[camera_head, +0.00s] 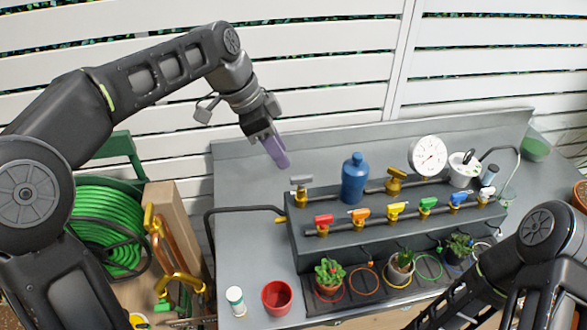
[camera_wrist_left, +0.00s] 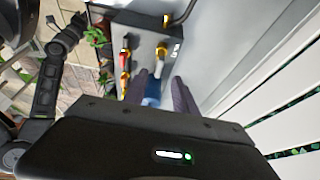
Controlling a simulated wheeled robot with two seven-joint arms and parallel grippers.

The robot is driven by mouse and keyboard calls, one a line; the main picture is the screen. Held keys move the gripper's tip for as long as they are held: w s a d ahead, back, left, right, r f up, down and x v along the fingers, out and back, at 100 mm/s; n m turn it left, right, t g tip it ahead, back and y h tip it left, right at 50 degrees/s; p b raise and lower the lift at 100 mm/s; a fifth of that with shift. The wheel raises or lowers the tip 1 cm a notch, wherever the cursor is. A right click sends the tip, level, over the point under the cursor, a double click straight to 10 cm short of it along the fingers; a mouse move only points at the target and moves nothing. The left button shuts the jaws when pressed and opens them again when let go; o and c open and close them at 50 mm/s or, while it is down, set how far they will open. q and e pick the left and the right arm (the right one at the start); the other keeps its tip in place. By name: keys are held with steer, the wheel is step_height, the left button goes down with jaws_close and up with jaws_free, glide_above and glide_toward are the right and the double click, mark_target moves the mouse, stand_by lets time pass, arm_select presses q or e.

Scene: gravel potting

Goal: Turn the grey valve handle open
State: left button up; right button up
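The grey valve handle (camera_head: 301,180) sits on a brass valve at the left end of the grey stepped bench's upper level. In the left wrist view a pale grey handle (camera_wrist_left: 159,69) lies beyond and between my fingers. My left gripper (camera_head: 278,155) is above and left of the handle, apart from it, with purple fingers pointing down. The left wrist view shows both fingers (camera_wrist_left: 160,97) spread with a gap between them, so it is open and empty. My right arm shows at lower right; its gripper tip (camera_wrist_left: 76,27) is small and unclear in the left wrist view.
A blue bottle (camera_head: 354,178) stands just right of the grey handle. A row of coloured valves, including a red one (camera_head: 323,221), runs in front. A pressure gauge (camera_head: 428,156) is farther right. A black pipe (camera_head: 240,209) bends in from the left. A slatted wall is behind.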

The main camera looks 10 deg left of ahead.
mark_target(295, 177)
arm_select(q)
steer(key=shift+p+x, duration=0.55)
steer(key=shift+x, duration=3.4)
steer(key=shift+c, duration=0.2)
jaws_close()
